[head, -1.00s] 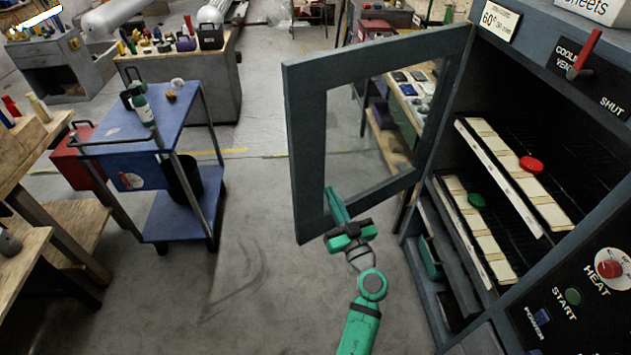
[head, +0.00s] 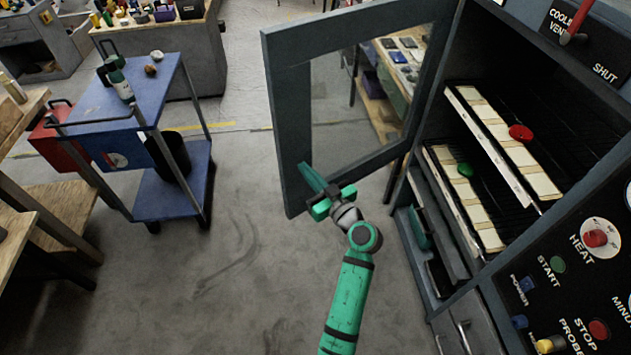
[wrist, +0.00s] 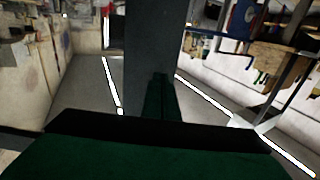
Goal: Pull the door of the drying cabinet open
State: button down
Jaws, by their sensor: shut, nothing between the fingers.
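The drying cabinet (head: 470,40) stands at the right. Its door (head: 288,130), a blue-grey frame around a clear pane, stands swung wide open, and the racks inside are exposed. My gripper (head: 307,172) is shut and empty at the lower free-edge corner of the door, its fingers overlapping the frame in the head view. In the wrist view the shut fingers (wrist: 160,95) point at a dark upright (wrist: 152,45), apparently the door's edge. I cannot tell whether they touch it. No handle is visible on the door.
Inside are racks with pale strips, a red disc (head: 521,132) and a green disc (head: 465,170). A control panel (head: 570,275) is at lower right. A blue cart (head: 130,100) stands left of the door, with clear floor (head: 230,260) between. Wooden benches (head: 20,215) line the left edge.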

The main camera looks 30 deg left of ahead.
aim_at(291, 153)
jog(key=x, duration=0.5)
jog(key=shift+s+a, duration=0.15)
